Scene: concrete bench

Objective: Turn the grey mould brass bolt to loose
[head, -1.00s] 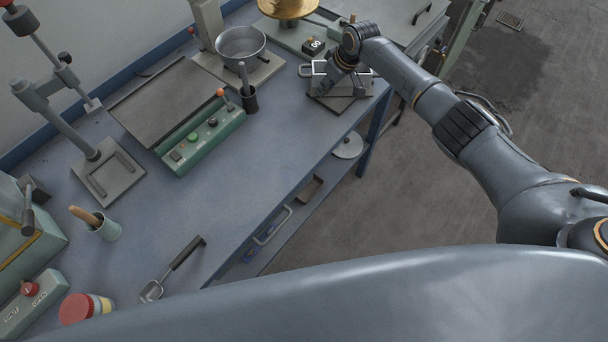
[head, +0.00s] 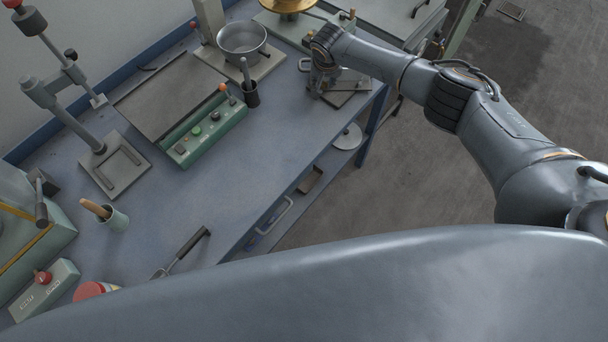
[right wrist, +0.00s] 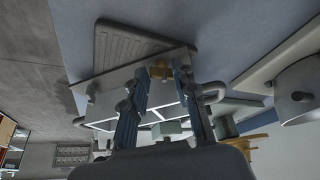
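The grey mould (head: 350,86) lies at the far right end of the bench, partly hidden by my right gripper (head: 322,84). In the right wrist view the mould (right wrist: 107,82) is a pale block with side handles, beside a dark ridged plate (right wrist: 140,45). The brass bolt (right wrist: 160,72) shows at the mould's edge, between the fingertips of my right gripper (right wrist: 161,77). The fingers stand apart, one on each side of the bolt; I cannot tell whether they touch it. The bolt is hidden in the head view. My left gripper is out of view.
A metal pot (head: 242,40) and a green control box (head: 208,133) stand left of the mould. A brass pan (head: 287,4) is behind. The bench front edge is close to the mould, with a shelf below.

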